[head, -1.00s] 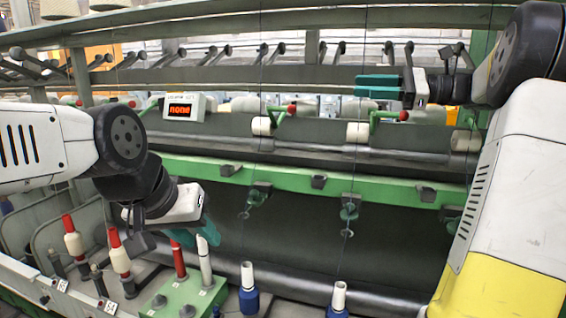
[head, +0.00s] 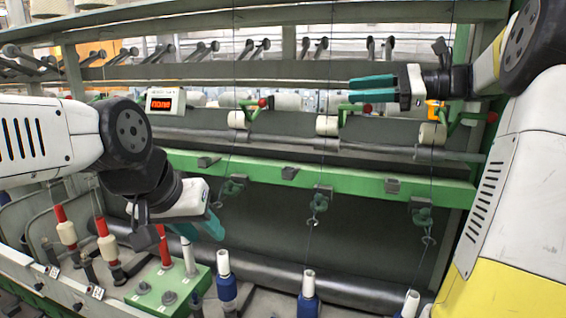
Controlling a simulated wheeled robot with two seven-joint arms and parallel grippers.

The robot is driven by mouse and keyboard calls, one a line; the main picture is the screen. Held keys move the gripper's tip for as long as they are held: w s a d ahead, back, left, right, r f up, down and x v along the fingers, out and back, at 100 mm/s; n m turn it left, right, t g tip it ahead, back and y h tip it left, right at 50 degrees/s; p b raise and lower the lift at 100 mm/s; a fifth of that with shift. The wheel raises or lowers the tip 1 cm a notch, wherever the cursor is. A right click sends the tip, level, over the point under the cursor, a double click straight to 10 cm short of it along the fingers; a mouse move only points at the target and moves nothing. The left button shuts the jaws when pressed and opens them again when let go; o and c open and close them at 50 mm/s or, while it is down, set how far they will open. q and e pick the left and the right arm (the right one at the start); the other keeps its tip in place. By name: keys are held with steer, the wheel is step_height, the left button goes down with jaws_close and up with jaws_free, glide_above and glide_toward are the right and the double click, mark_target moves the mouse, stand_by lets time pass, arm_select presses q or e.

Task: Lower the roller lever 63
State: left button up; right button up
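Green roller levers with red knobs stand along the machine: a left one (head: 250,112), a middle one (head: 345,110) and a right one (head: 458,122). I cannot read a number 63 on any. Each is beside a cream roller; the middle roller (head: 327,126) rests on the long grey shaft. My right gripper (head: 352,89) points left, just above the middle lever and its knob. Its teal fingers show a gap with nothing between them; contact with the lever is not clear. My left gripper (head: 203,232) hangs low at left above the spindles, its teal fingers apart and empty.
A display (head: 165,101) reading "none" stands at back left. A green rail (head: 270,168) crosses the machine with thread guides below. Bobbins on spindles (head: 308,290) and a green box (head: 170,290) line the front. Thin threads hang vertically.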

steer(key=s+a+f+n+g+h, duration=0.2)
steer(key=s+a+f+n+h, duration=0.5)
steer(key=s+f, duration=0.55)
steer(key=s+d+f+n+t+h, duration=0.3)
steer(key=s+f+n+h, duration=0.3)
steer(key=s+f+n, duration=0.3)
steer(key=shift+d+f+h, duration=0.2)
steer(key=shift+h, duration=0.1)
steer(key=shift+s, duration=0.1)
